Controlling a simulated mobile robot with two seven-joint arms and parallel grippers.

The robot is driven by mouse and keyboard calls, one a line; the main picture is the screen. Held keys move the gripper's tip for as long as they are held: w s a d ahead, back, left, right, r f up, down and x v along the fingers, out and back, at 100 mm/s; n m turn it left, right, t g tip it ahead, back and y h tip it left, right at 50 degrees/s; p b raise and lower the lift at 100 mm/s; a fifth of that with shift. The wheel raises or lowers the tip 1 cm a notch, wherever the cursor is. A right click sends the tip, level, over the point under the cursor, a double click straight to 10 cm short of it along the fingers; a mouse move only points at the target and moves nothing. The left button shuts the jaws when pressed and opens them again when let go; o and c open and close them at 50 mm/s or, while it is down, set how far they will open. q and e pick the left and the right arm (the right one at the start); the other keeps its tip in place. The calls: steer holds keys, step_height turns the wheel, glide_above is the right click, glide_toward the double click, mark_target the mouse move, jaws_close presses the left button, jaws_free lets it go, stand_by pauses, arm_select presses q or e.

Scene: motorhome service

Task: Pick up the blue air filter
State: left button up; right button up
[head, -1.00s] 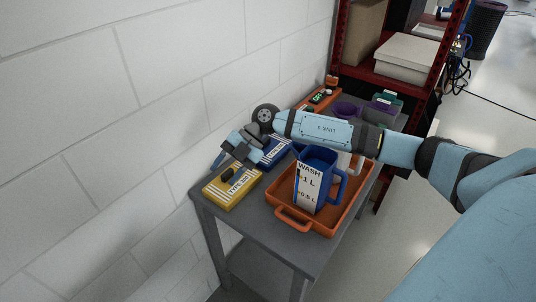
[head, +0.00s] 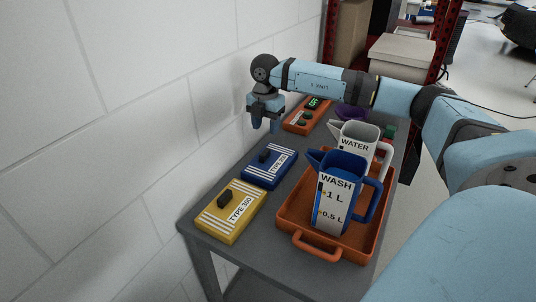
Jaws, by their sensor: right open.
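The blue air filter (head: 272,170) lies flat on the grey table, with white stripes, a black knob on top and a "TYPE 200"-like label that is hard to read. My right gripper (head: 264,127) hangs above and behind the blue filter, pointing down. It is open and empty, apart from the filter. My left gripper is not in view.
A yellow filter (head: 232,210) marked "TYPE 300" lies in front of the blue one. An orange tray (head: 318,249) at the right holds a blue "WASH" jug (head: 343,190) and a grey "WATER" jug (head: 354,146). An orange device (head: 303,121) lies behind. The white wall (head: 130,110) runs close along the left.

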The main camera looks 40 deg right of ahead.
glide_above(265, 151)
steer(key=f, duration=0.5)
steer(key=shift+s+a+f, duration=0.1)
steer(key=shift+s+a, duration=0.15)
steer(key=shift+s, duration=0.15)
steer(key=shift+w+d+f, duration=0.1)
steer(key=shift+w+f, duration=0.1)
steer(key=shift+f, duration=1.15)
steer(key=shift+w+d+f, duration=0.1)
steer(key=shift+w+f, duration=0.1)
steer(key=shift+f, duration=1.1)
jaws_close()
